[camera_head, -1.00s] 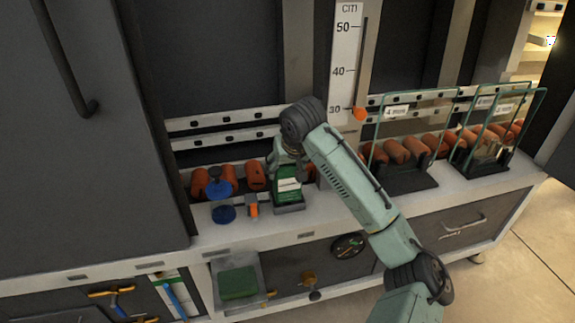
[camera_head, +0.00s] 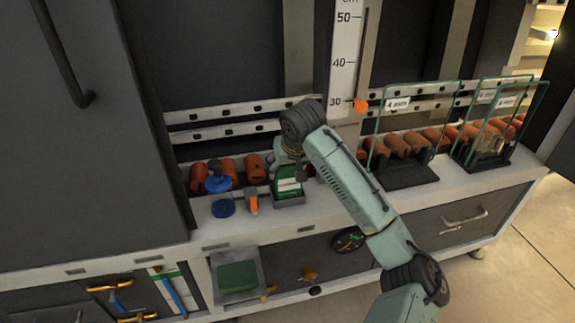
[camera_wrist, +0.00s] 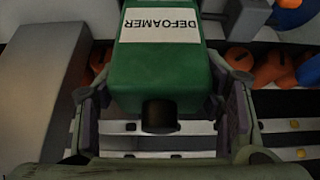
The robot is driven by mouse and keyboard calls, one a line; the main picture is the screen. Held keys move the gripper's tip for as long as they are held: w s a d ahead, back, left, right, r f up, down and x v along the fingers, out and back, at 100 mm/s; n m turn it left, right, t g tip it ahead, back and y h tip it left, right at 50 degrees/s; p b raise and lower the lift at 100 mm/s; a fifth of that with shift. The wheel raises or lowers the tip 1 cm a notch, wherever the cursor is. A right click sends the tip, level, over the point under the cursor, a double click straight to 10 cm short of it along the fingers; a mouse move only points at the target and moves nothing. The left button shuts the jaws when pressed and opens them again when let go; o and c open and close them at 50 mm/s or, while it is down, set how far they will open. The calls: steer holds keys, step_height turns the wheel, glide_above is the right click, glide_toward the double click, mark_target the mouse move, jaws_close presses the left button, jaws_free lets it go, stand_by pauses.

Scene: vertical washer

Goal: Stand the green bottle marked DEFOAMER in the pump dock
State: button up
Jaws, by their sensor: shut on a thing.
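The green bottle marked DEFOAMER (camera_head: 287,186) is upright on the counter, with its white label facing the front. Its base is at a dark, low holder (camera_head: 290,204) that looks like the pump dock; I cannot tell whether it is fully seated. My gripper (camera_head: 288,167) is shut on the bottle near its top. In the wrist view the green bottle (camera_wrist: 160,72) is between the two fingers of my gripper (camera_wrist: 162,105), with its dark cap towards the bottom of the picture and the DEFOAMER label readable.
A blue-topped item (camera_head: 219,183), a blue disc (camera_head: 223,208) and a small orange-and-grey item (camera_head: 251,201) are left of the bottle. Orange rollers (camera_head: 255,167) line the back. Glass-sided racks (camera_head: 405,172) stand to the right. A tray with a green block (camera_head: 237,277) sits below.

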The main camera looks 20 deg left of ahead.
steer(key=shift+f, duration=0.1)
steer(key=o, duration=1.8)
steer(key=shift+f, duration=0.1)
steer(key=shift+s, duration=0.1)
steer(key=v, duration=1.2)
